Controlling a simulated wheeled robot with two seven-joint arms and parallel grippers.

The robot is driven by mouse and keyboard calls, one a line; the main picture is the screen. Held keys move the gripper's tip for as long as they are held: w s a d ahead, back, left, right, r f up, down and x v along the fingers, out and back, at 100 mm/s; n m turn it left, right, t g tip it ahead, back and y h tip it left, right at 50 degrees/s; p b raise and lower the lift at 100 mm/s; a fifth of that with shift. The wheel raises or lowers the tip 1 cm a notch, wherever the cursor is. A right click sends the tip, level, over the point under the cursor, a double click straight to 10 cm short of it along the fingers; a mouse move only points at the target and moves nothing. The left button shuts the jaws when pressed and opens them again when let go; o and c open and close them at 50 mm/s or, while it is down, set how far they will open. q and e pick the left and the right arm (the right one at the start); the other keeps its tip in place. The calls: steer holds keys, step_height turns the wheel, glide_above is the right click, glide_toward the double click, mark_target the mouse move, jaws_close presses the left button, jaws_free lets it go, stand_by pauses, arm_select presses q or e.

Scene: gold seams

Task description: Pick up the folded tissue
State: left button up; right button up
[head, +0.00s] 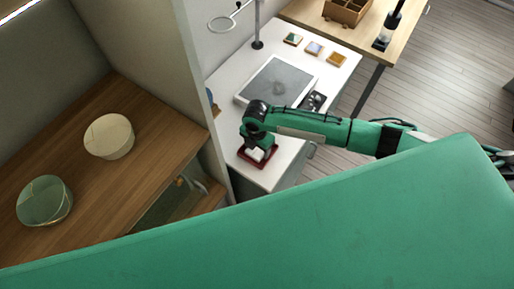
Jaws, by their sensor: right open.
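The folded tissue (258,154) looks like a small white piece lying in a dark red tray (266,163) near the front of the white table. My right gripper (256,147) is right above the tissue, pointing down at it. It is open, and its fingers are small and partly hidden by the wrist, so I cannot tell whether they touch the tissue. My left gripper is not in view.
A grey panel (277,82) lies on the white table (225,85), with small coloured tiles (314,48) behind it. A dark object (315,100) sits beside the panel. A partition wall (190,70) stands close left of the tray. A wooden counter (75,165) holds round containers.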

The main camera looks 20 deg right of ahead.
mark_target(257, 149)
steer(key=shift+f, duration=0.15)
steer(key=c, duration=0.6)
step_height(257, 149, up, 20)
steer(key=b, duration=0.4)
steer(key=shift+o, duration=0.2)
